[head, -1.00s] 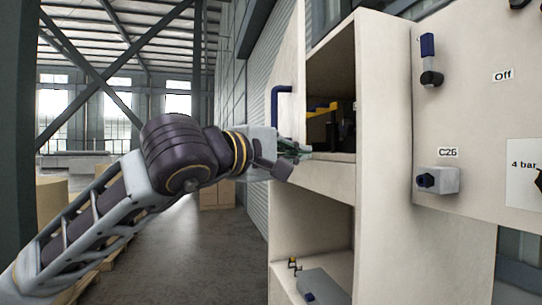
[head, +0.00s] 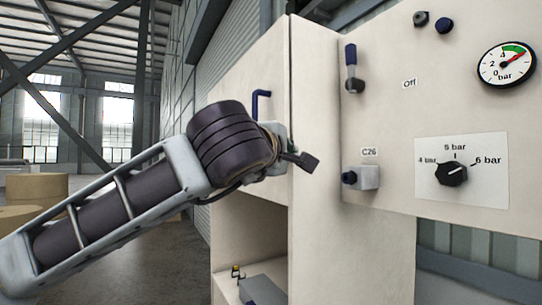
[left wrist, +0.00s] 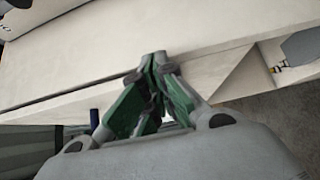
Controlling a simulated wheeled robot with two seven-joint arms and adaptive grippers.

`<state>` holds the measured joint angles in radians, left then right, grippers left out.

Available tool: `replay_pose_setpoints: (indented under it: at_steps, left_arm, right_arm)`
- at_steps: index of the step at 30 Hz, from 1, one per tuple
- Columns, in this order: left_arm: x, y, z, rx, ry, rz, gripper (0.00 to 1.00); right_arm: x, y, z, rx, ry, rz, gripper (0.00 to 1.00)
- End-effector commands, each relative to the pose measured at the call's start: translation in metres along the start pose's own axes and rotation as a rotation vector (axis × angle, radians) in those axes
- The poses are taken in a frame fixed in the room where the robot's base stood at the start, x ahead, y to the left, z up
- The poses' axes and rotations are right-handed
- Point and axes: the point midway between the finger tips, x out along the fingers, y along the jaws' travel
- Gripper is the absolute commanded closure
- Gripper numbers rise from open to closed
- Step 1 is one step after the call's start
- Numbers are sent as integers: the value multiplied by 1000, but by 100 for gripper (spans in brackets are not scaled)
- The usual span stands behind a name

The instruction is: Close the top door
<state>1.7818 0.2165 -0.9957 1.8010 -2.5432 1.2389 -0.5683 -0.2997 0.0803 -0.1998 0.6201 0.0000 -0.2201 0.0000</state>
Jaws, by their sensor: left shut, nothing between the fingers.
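The top door (head: 232,95) is a cream panel with a dark blue handle (head: 258,100). In the head view it covers the upper compartment and looks flush, or nearly so, with the cabinet front. My left gripper (head: 300,160) is at the door's lower right part, by the cabinet's front edge; the wrist partly hides it. In the left wrist view its green fingers (left wrist: 156,65) are shut and empty, with the tips against or very close to the cream surface. A thin dark seam runs beside them. My right gripper is out of view.
The lower compartment (head: 232,225) is open and holds a grey box (head: 262,290). The right side panel has a blue-handled valve (head: 351,60), a C26 fitting (head: 364,178), a pressure knob (head: 452,173) and a gauge (head: 507,65). Floor at left is partly clear.

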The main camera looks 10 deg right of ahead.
Motion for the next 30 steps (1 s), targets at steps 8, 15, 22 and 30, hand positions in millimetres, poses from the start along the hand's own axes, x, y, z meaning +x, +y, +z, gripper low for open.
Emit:
replay_pose_setpoints:
  at_steps: [8, 15, 22, 30]
  left_arm:
    - [9, 0, 10, -1, 7, 2, 100]
    - [10, 1, 12, -1, 7, 3, 100]
    - [10, 1, 12, 0, 6, 3, 100]
    - [4, 1, 12, 0, 5, 4, 100]
  right_arm:
    - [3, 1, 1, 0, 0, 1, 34]
    - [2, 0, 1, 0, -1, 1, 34]
    - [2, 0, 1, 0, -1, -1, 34]
    - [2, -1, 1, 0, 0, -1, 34]
